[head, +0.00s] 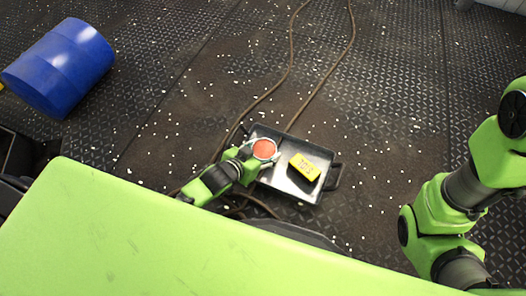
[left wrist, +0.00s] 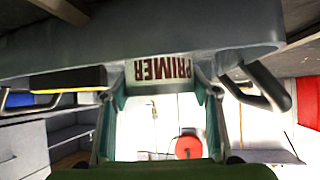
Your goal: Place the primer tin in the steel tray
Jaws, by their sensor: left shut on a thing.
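The primer tin (head: 264,149), round with a red-orange top, is at the left end of the steel tray (head: 284,180) in the head view. My left gripper (head: 258,152) is shut on it. In the left wrist view the tin's PRIMER label (left wrist: 160,69) shows upside down between the fingers (left wrist: 160,92). There the tray's grey wall (left wrist: 150,35) hides part of the tin, so the tin seems partly inside the tray. Whether it touches the tray floor is hidden. My right arm is at the right of the head view, its gripper out of frame.
A yellow labelled block (head: 305,166) lies in the tray's right part. The tray has a dark handle (head: 334,177) at its right end. Brown hoses (head: 292,55) run across the deck behind it. A blue barrel (head: 60,67) lies at the upper left. Deck right of the tray is clear.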

